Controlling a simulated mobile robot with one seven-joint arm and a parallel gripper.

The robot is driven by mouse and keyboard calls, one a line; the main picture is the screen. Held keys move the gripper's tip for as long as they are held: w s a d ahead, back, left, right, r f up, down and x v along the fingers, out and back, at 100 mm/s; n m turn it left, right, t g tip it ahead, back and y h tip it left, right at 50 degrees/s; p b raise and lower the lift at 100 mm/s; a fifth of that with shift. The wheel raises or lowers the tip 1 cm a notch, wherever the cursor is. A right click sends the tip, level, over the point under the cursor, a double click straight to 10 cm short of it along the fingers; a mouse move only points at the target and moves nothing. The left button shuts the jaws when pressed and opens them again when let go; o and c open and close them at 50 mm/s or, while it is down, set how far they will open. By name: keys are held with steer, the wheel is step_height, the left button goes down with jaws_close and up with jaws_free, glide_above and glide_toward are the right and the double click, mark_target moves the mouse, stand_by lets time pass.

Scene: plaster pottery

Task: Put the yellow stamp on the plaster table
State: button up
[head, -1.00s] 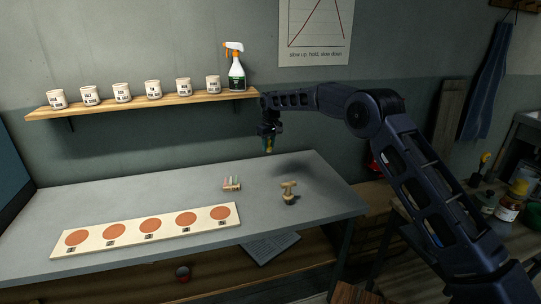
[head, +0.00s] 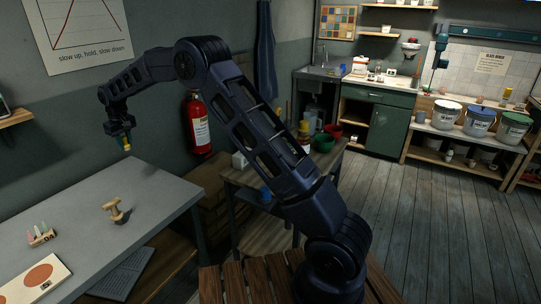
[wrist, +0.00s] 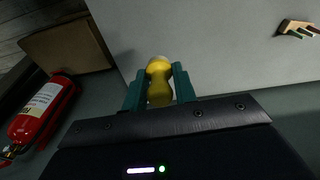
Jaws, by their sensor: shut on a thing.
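My gripper (head: 122,137) is shut on the yellow stamp (head: 127,147), holding it in the air over the back of a grey-topped table (head: 150,205). In the wrist view the rounded yellow stamp (wrist: 159,82) sits between the two green fingers, with a pale end pointing away. The fingers hide part of its sides. I cannot tell for sure which surface is the plaster table; several work surfaces show.
On the grey table are a wooden-handled tool (head: 116,211), a small block with coloured sticks (head: 41,235) and a board with terracotta discs (head: 35,280). A fire extinguisher (head: 197,125) hangs nearby. A cluttered side table (head: 250,180) and a bench with buckets (head: 480,120) stand to the right.

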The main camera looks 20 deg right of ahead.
steer(key=w+d+r+m, duration=0.1)
steer(key=w+d+m, duration=0.15)
steer(key=d, duration=1.25)
steer(key=w+d+m, duration=0.1)
steer(key=d+m, duration=0.2)
steer(key=d, duration=1.2)
steer(key=s+d+f+m+h, duration=0.1)
steer(key=s+d+m, duration=0.35)
steer(key=d, duration=0.85)
steer(key=s+d+f+m, duration=0.15)
steer(key=s+d, duration=0.55)
steer(key=d, duration=0.7)
steer(key=shift+m, duration=0.35)
step_height(320, 180, down, 19)
steer(key=shift+w+a+r, duration=0.1)
steer(key=shift+r, duration=0.1)
steer(key=shift+f, duration=0.15)
steer(key=o, duration=0.9)
steer(key=shift+o, duration=0.2)
